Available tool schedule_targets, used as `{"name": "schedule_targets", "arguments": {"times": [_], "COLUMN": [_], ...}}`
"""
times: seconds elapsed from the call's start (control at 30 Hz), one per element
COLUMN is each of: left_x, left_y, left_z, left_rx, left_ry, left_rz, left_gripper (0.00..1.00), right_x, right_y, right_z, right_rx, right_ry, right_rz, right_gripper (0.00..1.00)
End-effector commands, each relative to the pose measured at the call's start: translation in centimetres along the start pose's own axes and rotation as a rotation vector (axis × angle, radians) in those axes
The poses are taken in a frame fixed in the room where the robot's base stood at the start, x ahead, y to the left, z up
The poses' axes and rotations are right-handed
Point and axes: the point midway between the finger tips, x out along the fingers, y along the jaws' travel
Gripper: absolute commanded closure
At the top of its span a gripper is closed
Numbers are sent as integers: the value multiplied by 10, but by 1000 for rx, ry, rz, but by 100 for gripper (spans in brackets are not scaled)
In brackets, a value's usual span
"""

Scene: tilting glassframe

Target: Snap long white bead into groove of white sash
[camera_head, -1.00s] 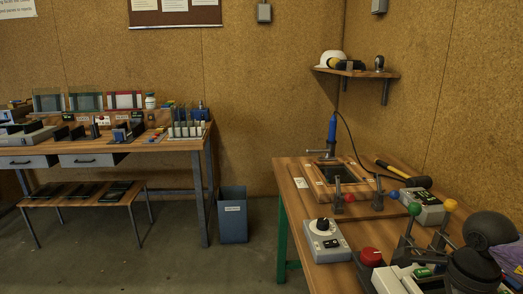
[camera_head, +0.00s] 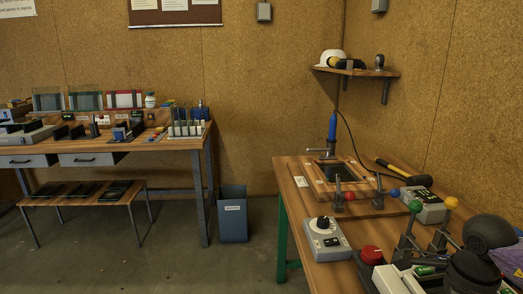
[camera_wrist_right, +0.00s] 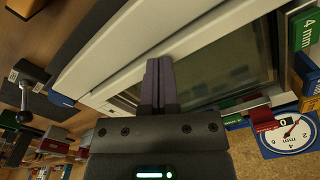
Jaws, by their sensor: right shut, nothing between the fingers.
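The white sash (camera_wrist_right: 125,40) runs diagonally across the right wrist view, with its glass pane (camera_wrist_right: 225,70) on the right. A narrower white strip (camera_wrist_right: 205,35) lies along the glass edge; I cannot tell whether it is the long bead or part of the sash. My right gripper (camera_wrist_right: 160,68) is shut with nothing between its dark fingers. Its tips overlap the strip in the picture; contact cannot be judged. The fingers hide part of the strip and glass. My left gripper is not in view.
In the head view, a wooden frame (camera_head: 316,187), a grey dial box (camera_head: 324,239), a mallet (camera_head: 400,172) and toggle clamps crowd the right bench. A gauge (camera_wrist_right: 289,133) and coloured blocks lie beside the sash in the wrist view. A blue bin (camera_head: 232,215) stands on the floor.

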Motion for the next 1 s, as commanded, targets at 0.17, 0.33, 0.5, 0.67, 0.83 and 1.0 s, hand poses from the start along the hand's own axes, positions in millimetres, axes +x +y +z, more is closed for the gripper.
{"name": "schedule_targets", "arguments": {"times": [0.17,0.33,0.5,0.67,0.83,1.0], "left_x": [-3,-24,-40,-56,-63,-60], "left_y": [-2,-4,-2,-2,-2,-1], "left_z": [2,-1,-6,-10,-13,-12], "left_rx": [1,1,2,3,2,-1], "left_ry": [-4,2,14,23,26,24], "left_rz": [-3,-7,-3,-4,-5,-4], "left_gripper": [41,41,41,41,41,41], "right_x": [-4,-28,-47,-65,-72,-70], "right_y": [0,0,0,0,0,0], "right_z": [0,0,0,0,0,0], "right_rx": [0,0,0,0,0,0], "right_ry": [-1,-2,-2,-1,0,0], "right_rz": [-1,-3,-3,-2,-1,0], "right_gripper": [100,100,100,100,100,100]}}
